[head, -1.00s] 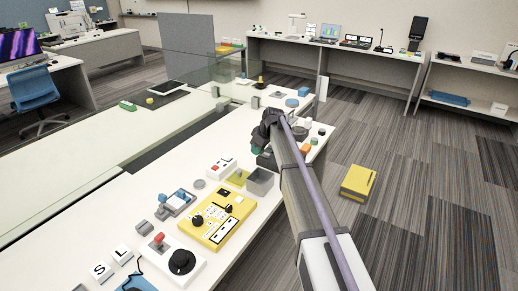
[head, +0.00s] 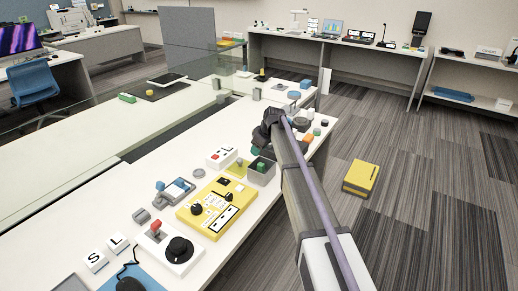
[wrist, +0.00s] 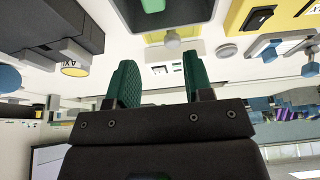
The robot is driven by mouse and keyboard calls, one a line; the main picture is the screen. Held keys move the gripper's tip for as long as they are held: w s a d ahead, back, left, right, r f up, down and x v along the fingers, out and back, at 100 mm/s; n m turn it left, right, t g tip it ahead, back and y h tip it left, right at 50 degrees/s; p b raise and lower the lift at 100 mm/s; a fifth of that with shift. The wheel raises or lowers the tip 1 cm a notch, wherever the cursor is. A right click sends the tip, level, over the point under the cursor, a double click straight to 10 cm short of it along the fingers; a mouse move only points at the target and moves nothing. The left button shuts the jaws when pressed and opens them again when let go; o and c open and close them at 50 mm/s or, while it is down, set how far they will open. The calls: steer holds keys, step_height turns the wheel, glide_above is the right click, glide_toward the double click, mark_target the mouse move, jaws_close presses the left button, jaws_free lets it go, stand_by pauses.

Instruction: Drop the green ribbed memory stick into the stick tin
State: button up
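The stick tin (head: 262,178) is an open grey box on the white bench, just left of my arm. A green piece, which looks like the green memory stick (head: 261,166), stands inside it with its top showing. In the wrist view the tin (wrist: 190,14) is at the top edge, and the green piece (wrist: 153,4) is cut off there; its ribs cannot be made out. My gripper (wrist: 158,75) is open, with green textured finger pads apart and nothing between them. In the head view its fingers are mostly hidden by my dark wrist, behind the tin.
A yellow control panel (head: 214,209) and a yellow pad (head: 238,168) lie beside the tin. A red-buttoned white box (head: 219,158) is left of it. Small items, including an orange block (head: 308,138), crowd the right bench edge. A yellow case (head: 361,178) lies on the floor.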

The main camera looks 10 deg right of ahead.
steer(key=shift+o, duration=0.6)
steer(key=p+v, duration=1)
steer(key=shift+r, duration=0.4)
steer(key=shift+d, duration=0.1)
steer(key=s+a+f+m+g+h, duration=0.1)
steer(key=s+m, duration=0.8)
steer(key=s, duration=3)
steer(key=shift+s+a+f+g+h, duration=0.25)
steer(key=shift+a+g+h, duration=0.35)
steer(key=shift+g+h, duration=0.55)
